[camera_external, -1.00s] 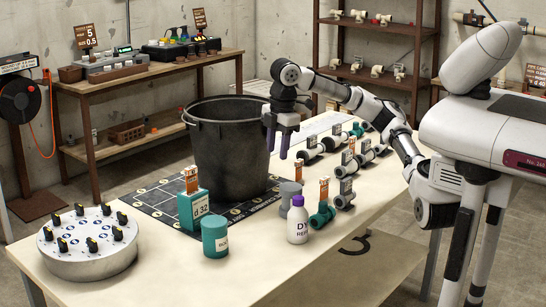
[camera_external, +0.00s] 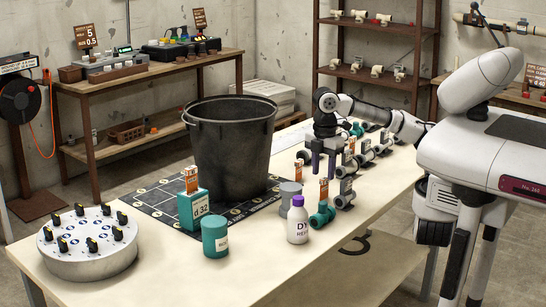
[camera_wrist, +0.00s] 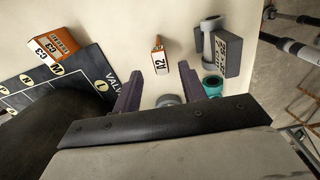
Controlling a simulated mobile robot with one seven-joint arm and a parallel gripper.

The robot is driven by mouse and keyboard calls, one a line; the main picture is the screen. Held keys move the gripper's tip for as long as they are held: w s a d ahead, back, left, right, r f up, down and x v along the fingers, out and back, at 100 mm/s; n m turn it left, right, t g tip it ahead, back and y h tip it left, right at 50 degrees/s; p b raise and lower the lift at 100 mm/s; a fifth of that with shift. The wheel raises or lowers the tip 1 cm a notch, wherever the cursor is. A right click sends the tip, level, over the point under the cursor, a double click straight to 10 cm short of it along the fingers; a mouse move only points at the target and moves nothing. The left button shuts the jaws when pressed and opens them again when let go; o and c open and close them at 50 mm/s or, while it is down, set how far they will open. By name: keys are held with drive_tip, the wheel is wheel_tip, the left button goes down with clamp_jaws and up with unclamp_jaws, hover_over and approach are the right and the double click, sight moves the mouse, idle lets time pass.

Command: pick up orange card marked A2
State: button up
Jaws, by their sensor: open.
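The orange-and-white card marked A2 (camera_wrist: 159,62) stands on the pale table in the wrist view, just beyond my fingertips and roughly between them in the picture. My gripper (camera_wrist: 160,84) is open with nothing held; a gap separates it from the card. In the external view my gripper (camera_external: 324,172) points down over the table, right of the black bucket. Several small orange cards show there, too small to read, so I cannot tell which is A2.
A grey pipe fitting (camera_wrist: 220,48) and a teal ring (camera_wrist: 212,86) lie right of the card. Another orange card (camera_wrist: 54,43) stands left. The black bucket (camera_external: 230,150) stands on the dark mat (camera_external: 150,197). A white bottle (camera_external: 297,222) stands near the front.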

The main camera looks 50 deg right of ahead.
sight(325, 178)
drive_tip(key=f, duration=0.3)
drive_tip(key=f+b, duration=0.1)
drive_tip(key=f, duration=0.1)
drive_tip(key=shift+s+d+f, duration=0.15)
drive_tip(key=shift+d+f, duration=0.15)
drive_tip(key=shift+f, duration=0.05)
clamp_jaws()
